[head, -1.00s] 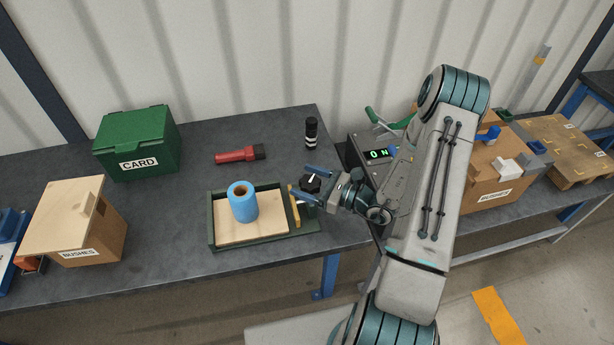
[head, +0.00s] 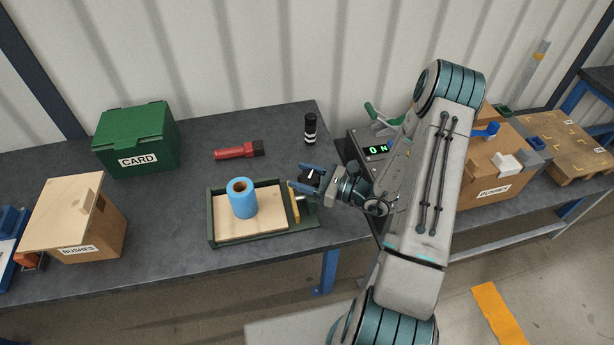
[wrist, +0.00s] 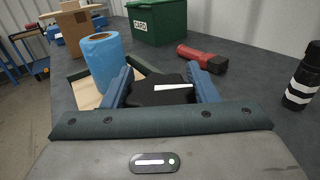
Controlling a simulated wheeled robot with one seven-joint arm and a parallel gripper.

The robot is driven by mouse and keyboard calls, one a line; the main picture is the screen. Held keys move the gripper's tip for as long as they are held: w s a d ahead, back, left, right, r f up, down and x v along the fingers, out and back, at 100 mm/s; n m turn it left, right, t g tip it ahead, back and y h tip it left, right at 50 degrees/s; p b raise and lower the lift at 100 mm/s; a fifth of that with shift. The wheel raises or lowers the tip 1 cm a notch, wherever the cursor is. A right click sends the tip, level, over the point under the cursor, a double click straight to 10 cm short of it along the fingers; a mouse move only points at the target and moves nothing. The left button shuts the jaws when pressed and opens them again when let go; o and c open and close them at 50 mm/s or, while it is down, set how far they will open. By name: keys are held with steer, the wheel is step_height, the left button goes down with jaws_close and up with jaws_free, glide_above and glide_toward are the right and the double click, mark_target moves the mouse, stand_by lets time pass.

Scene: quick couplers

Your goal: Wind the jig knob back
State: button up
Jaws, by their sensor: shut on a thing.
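The jig (head: 212,233) is a dark green frame with a pale wooden bed on the bench. A blue cylinder with a hole in its top (head: 243,202) stands upright on the bed. A yellow bar (head: 294,206) lies across the jig's right side. The black jig knob (head: 309,180) with a white pointer mark is at the jig's right end. My gripper (head: 305,182) is shut on the knob. In the wrist view the knob (wrist: 158,92) sits between the two blue fingers, its white mark pointing right. The knob's lower part is hidden.
A red torch (head: 236,151) and a black-and-white cylinder (head: 311,129) stand or lie behind the jig. A green CARD box (head: 137,140) and a wooden BUSHES box (head: 75,220) are at left. A box with a green display (head: 377,150) is close to my arm.

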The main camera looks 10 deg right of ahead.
steer(key=n+g+y+b, duration=0.1)
steer(key=g, duration=0.1)
steer(key=n+g+y+b, duration=0.1)
steer(key=n+g, duration=0.1)
steer(key=g, duration=0.1)
steer(key=shift+s+a+f+n, duration=0.1)
steer(key=shift+a+n, duration=0.1)
steer(key=shift+n, duration=0.1)
steer(key=shift+s+a+n+g+y+b, duration=0.1)
steer(key=shift+n+g+y+b, duration=0.15)
steer(key=shift+n+g, duration=0.5)
steer(key=shift+s+d+n+g+y+b, duration=0.15)
steer(key=shift+n+g+b, duration=0.25)
steer(key=shift+g, duration=0.65)
steer(key=shift+s+a+n+g+y+b, duration=0.15)
steer(key=shift+n+g+y+b, duration=0.1)
steer(key=shift+n+g, duration=0.5)
steer(key=shift+g, duration=0.35)
steer(key=o, duration=1)
steer(key=shift+a, duration=0.25)
steer(key=shift+d, duration=0.25)
steer(key=shift+w+d, duration=0.1)
steer(key=shift+d, duration=0.35)
steer(key=d+b, duration=0.3)
steer(key=d, duration=0.9)
steer(key=shift+d, duration=0.4)
